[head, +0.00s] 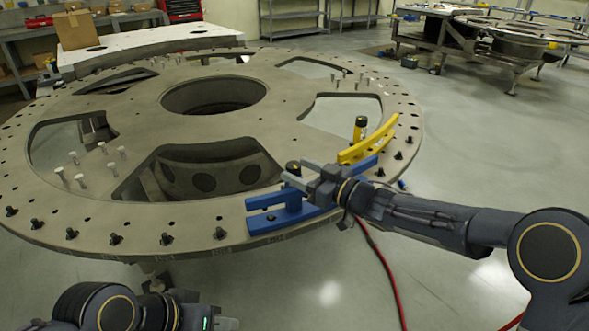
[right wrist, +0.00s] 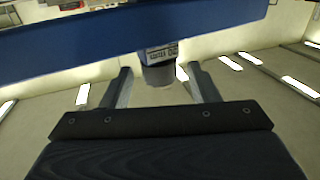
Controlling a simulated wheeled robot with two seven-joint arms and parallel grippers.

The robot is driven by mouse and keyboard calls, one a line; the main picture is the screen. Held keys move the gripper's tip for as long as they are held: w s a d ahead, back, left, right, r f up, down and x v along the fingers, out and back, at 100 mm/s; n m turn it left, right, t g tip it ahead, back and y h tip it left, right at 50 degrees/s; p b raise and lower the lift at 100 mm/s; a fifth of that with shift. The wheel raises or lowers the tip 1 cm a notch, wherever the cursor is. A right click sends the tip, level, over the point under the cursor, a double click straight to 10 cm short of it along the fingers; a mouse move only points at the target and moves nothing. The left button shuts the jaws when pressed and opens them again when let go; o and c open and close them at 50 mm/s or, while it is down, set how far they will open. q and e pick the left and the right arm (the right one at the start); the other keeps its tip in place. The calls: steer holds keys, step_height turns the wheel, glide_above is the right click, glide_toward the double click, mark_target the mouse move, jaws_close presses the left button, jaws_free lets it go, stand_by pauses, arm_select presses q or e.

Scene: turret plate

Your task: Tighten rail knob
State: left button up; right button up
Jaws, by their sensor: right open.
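A blue rail (head: 262,222) lies along the near right rim of the big grey turret plate (head: 225,130); my right gripper hides its middle. A dark round knob (head: 293,166) stands at the rail beside my right gripper (head: 289,176). In the right wrist view the blue rail (right wrist: 90,40) crosses the top, and a short grey cylinder with a label (right wrist: 160,72), apparently the knob, sits between the open fingers (right wrist: 162,88). Gaps show on both sides of it. My left gripper (head: 195,318) is low at the left front, away from the plate; its fingers are not clear.
A yellow rail (head: 368,140) and a yellow cylinder with black top (head: 360,128) stand further along the rim. Several bolts (head: 80,180) stick up from the plate. A red cable (head: 380,262) hangs below my right arm. Open floor lies to the right.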

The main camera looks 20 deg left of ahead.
steer(key=shift+x, duration=1.25)
